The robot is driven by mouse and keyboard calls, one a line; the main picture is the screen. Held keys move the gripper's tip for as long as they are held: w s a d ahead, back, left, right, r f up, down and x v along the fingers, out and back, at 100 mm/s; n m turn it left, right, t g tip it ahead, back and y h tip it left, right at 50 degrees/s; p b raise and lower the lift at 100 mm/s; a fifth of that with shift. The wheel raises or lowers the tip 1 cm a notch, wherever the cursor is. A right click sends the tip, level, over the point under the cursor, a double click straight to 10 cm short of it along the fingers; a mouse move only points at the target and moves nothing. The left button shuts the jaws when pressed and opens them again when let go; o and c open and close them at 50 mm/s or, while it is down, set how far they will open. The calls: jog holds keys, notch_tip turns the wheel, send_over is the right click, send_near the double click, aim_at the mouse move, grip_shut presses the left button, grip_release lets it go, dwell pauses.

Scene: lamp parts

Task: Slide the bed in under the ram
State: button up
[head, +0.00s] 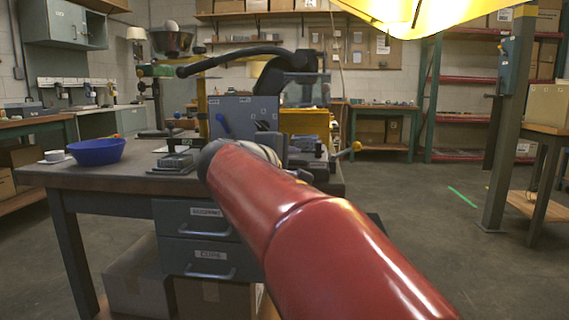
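A press-like machine stands on the dark workbench (110,176). It has a grey-blue upright panel (240,112), a yellow post (202,100) and a long black curved lever (235,60) across its top. A small grey block on a dark plate (175,162) lies at the machine's front left; I cannot tell whether it is the bed. The ram cannot be made out clearly. My red arm reaches from the lower right to the machine and covers its lower front. My gripper is hidden behind the arm, so its fingers and any contact do not show.
A blue bowl (97,151) and a white cup (54,155) stand on the bench's left end. Drawers (210,258) hang under it. A yellow shade (395,14) hangs at the top. A green-grey post (505,130) stands at right. Open floor lies between.

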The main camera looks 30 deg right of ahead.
jog(key=shift+a, duration=0.1)
jog(key=v, duration=0.7)
jog(key=shift+s+a, duration=0.25)
jog(key=shift+d+r, duration=0.1)
